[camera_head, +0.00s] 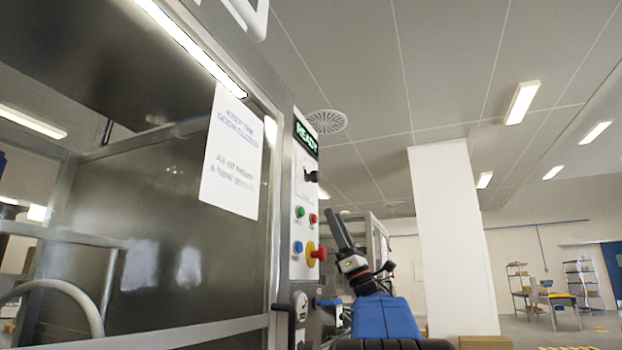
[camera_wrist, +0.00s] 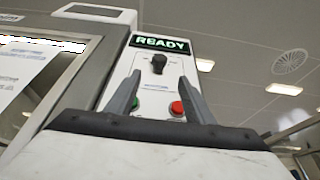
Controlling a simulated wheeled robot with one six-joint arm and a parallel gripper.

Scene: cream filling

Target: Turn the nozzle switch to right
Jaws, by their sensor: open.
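The nozzle switch (camera_wrist: 158,64) is a black knob on the white control panel (camera_wrist: 143,72), under the lit READY display (camera_wrist: 160,43). Its pointer looks roughly upright, but I cannot tell its exact setting. The knob also shows edge-on in the head view (camera_head: 311,176). My gripper (camera_wrist: 160,78) is open and empty, with one dark finger on each side below the knob in the wrist view. In the head view my gripper (camera_head: 333,214) is to the right of the panel and lower than the knob, apart from it.
A green button (camera_head: 300,211), a red button (camera_head: 312,218), a blue button (camera_head: 297,246) and a red knob on yellow (camera_head: 317,254) sit below the switch. A glass-walled machine with a paper notice (camera_head: 232,150) stands left. Open room lies right, past a white pillar (camera_head: 450,240).

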